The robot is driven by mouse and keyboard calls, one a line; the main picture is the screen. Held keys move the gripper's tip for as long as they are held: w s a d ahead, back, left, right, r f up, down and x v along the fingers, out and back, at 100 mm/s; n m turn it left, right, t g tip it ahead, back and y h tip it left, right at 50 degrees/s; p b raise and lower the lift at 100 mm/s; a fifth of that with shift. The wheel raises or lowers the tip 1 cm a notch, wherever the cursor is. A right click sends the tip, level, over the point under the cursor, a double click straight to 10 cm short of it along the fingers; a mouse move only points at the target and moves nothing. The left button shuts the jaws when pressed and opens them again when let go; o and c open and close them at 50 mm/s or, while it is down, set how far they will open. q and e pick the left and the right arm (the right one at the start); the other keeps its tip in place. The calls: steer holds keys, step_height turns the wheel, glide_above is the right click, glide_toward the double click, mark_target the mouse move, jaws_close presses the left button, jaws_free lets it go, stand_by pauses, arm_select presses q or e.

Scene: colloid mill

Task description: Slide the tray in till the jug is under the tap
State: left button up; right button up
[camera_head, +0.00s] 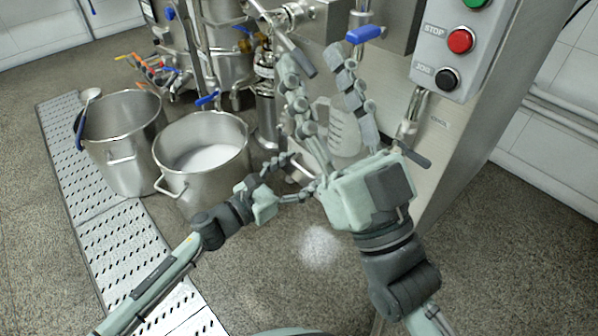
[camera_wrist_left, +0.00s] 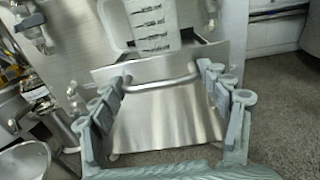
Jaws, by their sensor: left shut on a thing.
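The steel tray (camera_wrist_left: 165,122) has a flat front panel with a bar handle (camera_wrist_left: 160,84). My left gripper (camera_head: 290,178) is shut on the handle, its fingers at the two ends of the bar in the left wrist view (camera_wrist_left: 165,90). The translucent jug (camera_wrist_left: 153,24) with dark markings stands upright on the tray behind the panel. In the head view the jug (camera_head: 345,130) is partly hidden by my right gripper (camera_head: 312,65), which is open and empty in front of the machine. A blue-handled valve (camera_head: 363,35) shows above; I cannot tell where the tap's outlet is relative to the jug.
A control box (camera_head: 460,45) with buttons hangs at the upper right. A perforated drain strip (camera_head: 110,235) runs along the left floor. The speckled floor in front is clear.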

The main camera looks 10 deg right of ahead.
arm_select(q)
steer(key=shift+s+d, duration=0.15)
steer(key=shift+s, duration=0.05)
steer(key=o, duration=1.4)
steer(key=v, duration=1.2)
